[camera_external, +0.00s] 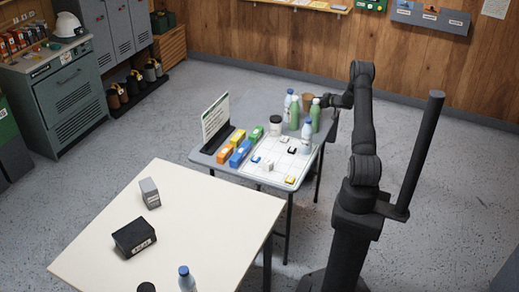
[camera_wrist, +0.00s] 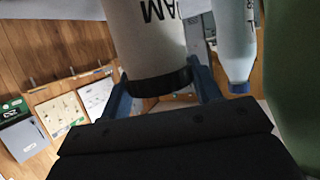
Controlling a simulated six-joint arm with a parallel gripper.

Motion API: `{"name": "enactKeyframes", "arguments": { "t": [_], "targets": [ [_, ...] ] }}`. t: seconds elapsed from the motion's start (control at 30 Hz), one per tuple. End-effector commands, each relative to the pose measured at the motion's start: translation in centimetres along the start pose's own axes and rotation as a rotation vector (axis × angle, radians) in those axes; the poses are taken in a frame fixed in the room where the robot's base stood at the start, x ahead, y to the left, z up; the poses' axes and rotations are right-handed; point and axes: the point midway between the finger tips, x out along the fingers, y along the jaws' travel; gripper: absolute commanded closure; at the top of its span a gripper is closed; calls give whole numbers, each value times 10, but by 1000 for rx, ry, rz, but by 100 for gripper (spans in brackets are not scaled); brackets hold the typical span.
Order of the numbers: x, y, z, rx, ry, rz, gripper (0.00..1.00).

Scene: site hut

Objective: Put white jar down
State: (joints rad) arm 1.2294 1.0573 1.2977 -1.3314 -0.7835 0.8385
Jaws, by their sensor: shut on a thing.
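In the wrist view a white jar (camera_wrist: 148,40) with a black lid and dark upside-down lettering fills the top middle. My gripper (camera_wrist: 160,85) has its blue fingers on either side of the jar, shut on it near the lid. In the external view my gripper (camera_external: 332,101) reaches in from the right at the far right of the grey table (camera_external: 262,98), its tips hidden behind a green bottle (camera_external: 315,116). A white jar with a dark lid (camera_external: 276,126) shows left of the bottles there; I cannot tell whether it is the held one.
Bottles crowd the grip: a green one (camera_wrist: 296,75) close on the right and a blue-capped one (camera_wrist: 238,45). A blue-capped bottle (camera_external: 307,135) stands by the white gridded board (camera_external: 268,155). Coloured boxes (camera_external: 238,155) and an upright sign (camera_external: 215,122) are left. The cream table (camera_external: 205,225) has free room.

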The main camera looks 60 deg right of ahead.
Motion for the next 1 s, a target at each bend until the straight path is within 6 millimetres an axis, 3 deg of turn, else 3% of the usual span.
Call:
{"name": "enactKeyframes", "arguments": {
  "t": [0.17,0.53,0.57,0.67,1.0],
  "targets": [
    [10,0,25,2,-1,-1,90],
    [11,0,29,0,0,-1,90],
    [12,0,30,0,-2,-1,41],
    [11,0,29,0,-1,-1,21],
    [10,0,26,0,-1,0,21]
  ]
}}
